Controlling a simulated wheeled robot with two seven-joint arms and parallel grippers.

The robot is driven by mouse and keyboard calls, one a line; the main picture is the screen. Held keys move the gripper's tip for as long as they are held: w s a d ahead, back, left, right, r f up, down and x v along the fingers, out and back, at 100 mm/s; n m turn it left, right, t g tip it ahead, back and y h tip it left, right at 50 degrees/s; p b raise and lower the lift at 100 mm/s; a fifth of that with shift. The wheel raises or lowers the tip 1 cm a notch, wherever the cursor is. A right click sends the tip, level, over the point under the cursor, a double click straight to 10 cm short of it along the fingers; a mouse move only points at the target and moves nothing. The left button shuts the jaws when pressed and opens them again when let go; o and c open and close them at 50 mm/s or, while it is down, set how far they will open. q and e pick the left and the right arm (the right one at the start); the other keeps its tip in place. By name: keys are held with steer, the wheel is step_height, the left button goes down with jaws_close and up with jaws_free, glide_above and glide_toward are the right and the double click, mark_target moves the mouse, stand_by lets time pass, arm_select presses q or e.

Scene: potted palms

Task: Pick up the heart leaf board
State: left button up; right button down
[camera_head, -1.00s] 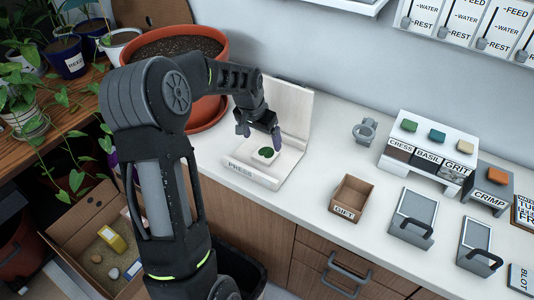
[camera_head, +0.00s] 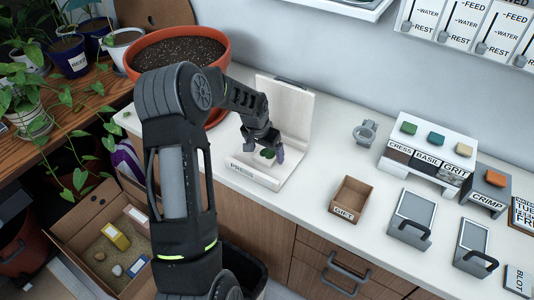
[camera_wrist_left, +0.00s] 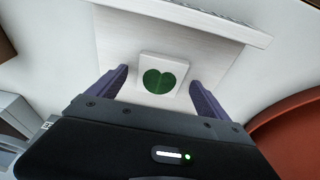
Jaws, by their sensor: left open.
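The heart leaf board is a small pale square with a dark green heart-shaped leaf on it. In the left wrist view the board (camera_wrist_left: 146,67) lies on the pale press base, between and a little beyond my two purple fingertips. My left gripper (camera_wrist_left: 158,84) is open, with a finger on either side of the board and a gap to each side. In the head view my left gripper (camera_head: 263,152) is above the press (camera_head: 290,112), and the green leaf (camera_head: 268,154) shows partly behind the fingers. My right gripper is not in view.
The press back panel stands upright behind the board. A large orange pot (camera_head: 222,58) stands close to my left arm. An empty GIFT box (camera_head: 351,199) stands to the right, then grey trays (camera_head: 413,215) and the CRESS BASIL GRIT stand (camera_head: 428,150). The counter between is clear.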

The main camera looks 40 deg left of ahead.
mark_target(266, 156)
arm_select(q)
steer(key=shift+f, duration=0.25)
stand_by(0.4)
steer(key=c, duration=1.5)
steer(key=shift+o, duration=0.2)
step_height(266, 156, up, 10)
steer(key=b, duration=0.2)
